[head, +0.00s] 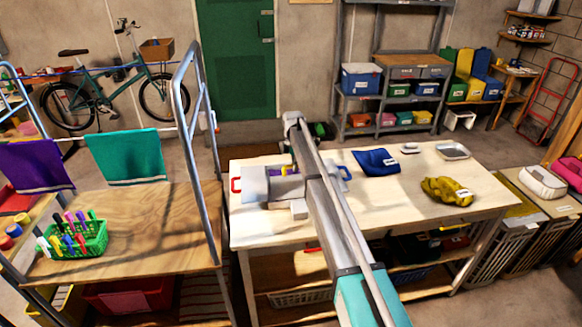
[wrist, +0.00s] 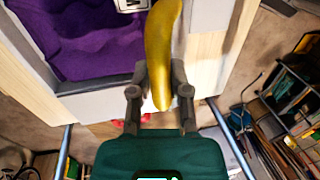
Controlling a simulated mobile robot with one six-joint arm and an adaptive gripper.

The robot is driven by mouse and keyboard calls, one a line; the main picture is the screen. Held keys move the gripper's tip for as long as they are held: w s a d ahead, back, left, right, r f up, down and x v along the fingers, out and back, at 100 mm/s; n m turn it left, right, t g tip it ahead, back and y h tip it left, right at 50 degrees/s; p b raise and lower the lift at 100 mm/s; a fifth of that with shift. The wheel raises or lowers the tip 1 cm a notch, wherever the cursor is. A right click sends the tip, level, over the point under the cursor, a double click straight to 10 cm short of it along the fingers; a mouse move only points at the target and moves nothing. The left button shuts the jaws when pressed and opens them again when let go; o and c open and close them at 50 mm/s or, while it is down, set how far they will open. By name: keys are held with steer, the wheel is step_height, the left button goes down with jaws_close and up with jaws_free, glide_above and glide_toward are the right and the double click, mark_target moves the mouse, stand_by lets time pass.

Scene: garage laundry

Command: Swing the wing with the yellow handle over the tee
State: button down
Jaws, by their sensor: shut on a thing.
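The folding board (head: 256,188) lies on the near left of the pale wooden table, with grey-white panels. A purple tee (wrist: 90,45) with a small white label lies on it in the wrist view; only a sliver of purple shows in the head view. The yellow handle (wrist: 164,45) stands up between the two fingers of my gripper (wrist: 158,85), which is shut on it. In the head view my arm hides most of the gripper and much of the board. A red handle (head: 236,184) is at the board's left and a blue handle (head: 345,173) at its right.
A blue folded cloth (head: 376,162), a yellow cloth (head: 446,191) and a metal tray (head: 453,151) lie on the table's right part. A metal-framed cart (head: 150,220) with a green basket of pens (head: 76,240) stands close at the left.

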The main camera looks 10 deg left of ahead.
steer(key=shift+d, duration=0.1)
steer(key=c, duration=0.6)
jaws_free()
steer(key=shift+o, duration=0.2)
steer(key=shift+s, duration=0.1)
